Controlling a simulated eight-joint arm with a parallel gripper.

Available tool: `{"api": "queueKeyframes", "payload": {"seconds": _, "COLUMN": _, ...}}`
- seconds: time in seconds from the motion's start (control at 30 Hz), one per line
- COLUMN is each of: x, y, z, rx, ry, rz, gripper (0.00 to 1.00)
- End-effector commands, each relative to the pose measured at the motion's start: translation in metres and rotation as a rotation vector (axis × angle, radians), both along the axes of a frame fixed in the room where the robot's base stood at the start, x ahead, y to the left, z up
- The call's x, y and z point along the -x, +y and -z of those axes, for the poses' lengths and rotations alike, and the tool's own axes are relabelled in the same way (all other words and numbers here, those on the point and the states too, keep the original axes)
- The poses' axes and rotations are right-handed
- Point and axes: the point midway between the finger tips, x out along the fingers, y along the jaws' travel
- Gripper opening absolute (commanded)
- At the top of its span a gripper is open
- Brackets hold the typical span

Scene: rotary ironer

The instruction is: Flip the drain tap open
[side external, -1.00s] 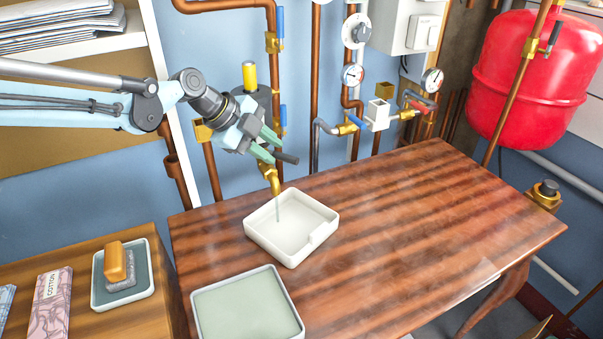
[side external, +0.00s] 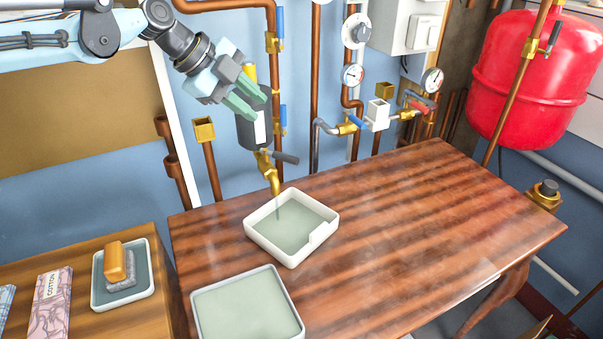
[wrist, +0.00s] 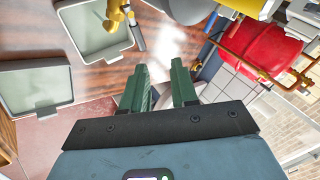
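The drain tap (side external: 267,170) is brass, low on the wall pipework, with a dark lever (side external: 286,157) sticking out to the right. A thin stream falls from its spout into a white square tray (side external: 328,222), whose floor is covered with grey-green liquid. My gripper (side external: 258,109) is above the tap, apart from the lever, in front of a dark canister in the picture. In the wrist view my gripper (wrist: 160,74) has its two green fingers apart with nothing between them. The tap (wrist: 115,10) and lever (wrist: 137,38) show at top, beyond the fingers.
A second tray (side external: 197,318) with a grey-green inside lies at the table's front left. Copper pipes, gauges and valves line the wall behind. A red tank (side external: 535,75) hangs at right. The wooden table's (side external: 430,215) right side is clear.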

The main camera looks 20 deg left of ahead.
Motion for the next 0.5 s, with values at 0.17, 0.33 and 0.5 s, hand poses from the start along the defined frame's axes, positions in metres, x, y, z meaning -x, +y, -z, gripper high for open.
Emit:
{"api": "queueKeyframes", "payload": {"seconds": 0.17, "x": 0.0, "y": 0.0, "z": 0.0, "rx": 0.0, "ry": 0.001, "rz": 0.0, "gripper": 0.36}}
{"api": "queueKeyframes", "payload": {"seconds": 0.33, "x": -0.005, "y": -0.008, "z": -0.001, "rx": -0.033, "ry": 0.043, "rz": 0.003, "gripper": 0.43}}
{"api": "queueKeyframes", "payload": {"seconds": 0.5, "x": -0.015, "y": -0.027, "z": -0.004, "rx": -0.156, "ry": 0.168, "rz": -0.016, "gripper": 0.43}}
